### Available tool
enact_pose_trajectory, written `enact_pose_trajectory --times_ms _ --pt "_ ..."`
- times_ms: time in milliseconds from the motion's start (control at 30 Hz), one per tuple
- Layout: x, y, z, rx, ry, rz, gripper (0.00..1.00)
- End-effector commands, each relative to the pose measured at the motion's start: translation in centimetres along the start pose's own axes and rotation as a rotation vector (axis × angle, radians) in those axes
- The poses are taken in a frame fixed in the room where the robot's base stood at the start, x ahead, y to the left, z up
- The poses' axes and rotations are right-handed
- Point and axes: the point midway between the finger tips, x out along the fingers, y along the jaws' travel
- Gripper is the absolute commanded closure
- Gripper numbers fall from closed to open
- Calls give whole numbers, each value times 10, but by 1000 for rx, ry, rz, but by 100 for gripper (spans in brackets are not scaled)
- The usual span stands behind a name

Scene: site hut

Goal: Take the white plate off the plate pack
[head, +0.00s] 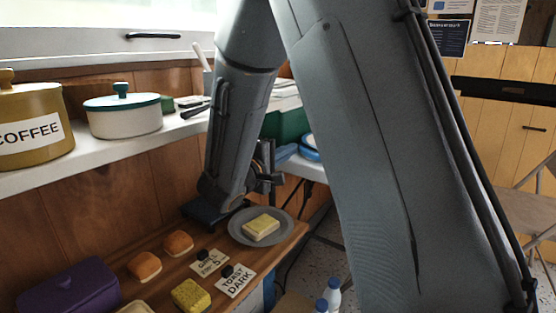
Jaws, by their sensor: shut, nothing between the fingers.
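My gripper (268,182) is at the lower end of my arm, above the wooden board and just behind the grey plate. It is small and dark here; its fingers look shut and empty. No plate is in it. A blue and white rounded thing (309,154) shows on the white shelf behind my arm. It may be part of the plate pack, but my arm covers much of it. I cannot make out a separate white plate. A grey plate (239,231) lies on the board with a pale yellow block (261,227) on it.
The wooden board also holds two buns (145,265), a yellow sponge-like block (191,295), a "TOAST DARK" card (236,281) and a purple box (69,290). A coffee canister (30,128) and a white pot (123,116) stand on the shelf. White bottles (333,294) stand below.

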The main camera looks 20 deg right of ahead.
Motion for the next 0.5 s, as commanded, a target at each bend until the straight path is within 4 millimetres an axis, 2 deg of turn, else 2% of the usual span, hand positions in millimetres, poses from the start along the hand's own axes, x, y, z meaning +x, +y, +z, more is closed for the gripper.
enact_pose_trajectory --times_ms 200,500 --pt "22 0 22 0 -2 0 100" --pt "28 0 29 0 0 0 100"
